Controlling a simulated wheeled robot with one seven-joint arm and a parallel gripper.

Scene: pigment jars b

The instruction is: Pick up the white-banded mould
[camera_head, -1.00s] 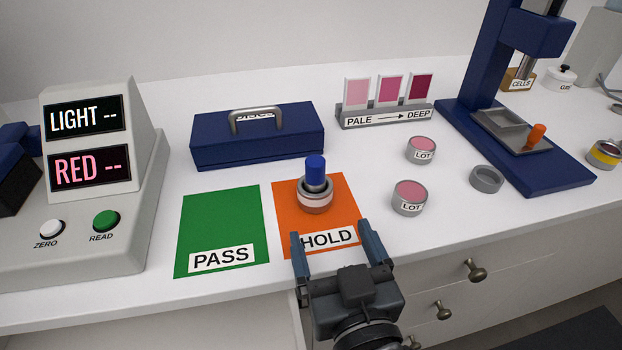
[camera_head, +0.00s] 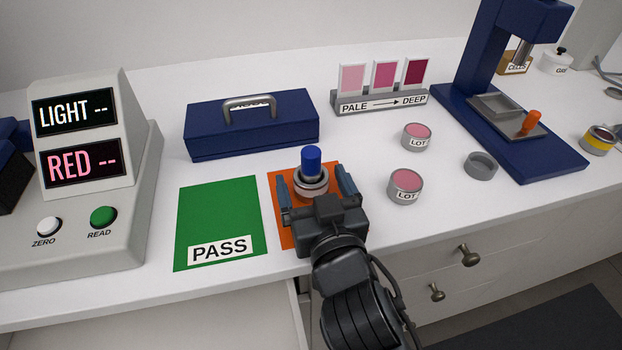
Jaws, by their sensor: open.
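The white-banded mould (camera_head: 311,187) is a small round grey cup with a pale band. It stands upright on the orange HOLD card (camera_head: 274,180), with a blue knob-like plug (camera_head: 312,161) standing up from its middle. My gripper (camera_head: 314,186) is open, with one finger to the left of the mould and one to the right. A gap seems to show on each side, but I cannot tell whether either finger touches it. My gripper hides the front of the mould's base and most of the card, including its label.
The green PASS card (camera_head: 220,215) lies left, bare. Two LOT jars (camera_head: 405,186) (camera_head: 417,137) and a plain grey ring (camera_head: 481,165) stand right. Behind are a blue box (camera_head: 250,137) and a swatch stand (camera_head: 380,103). A blue press (camera_head: 520,140) and yellow-banded mould (camera_head: 599,139) stand far right.

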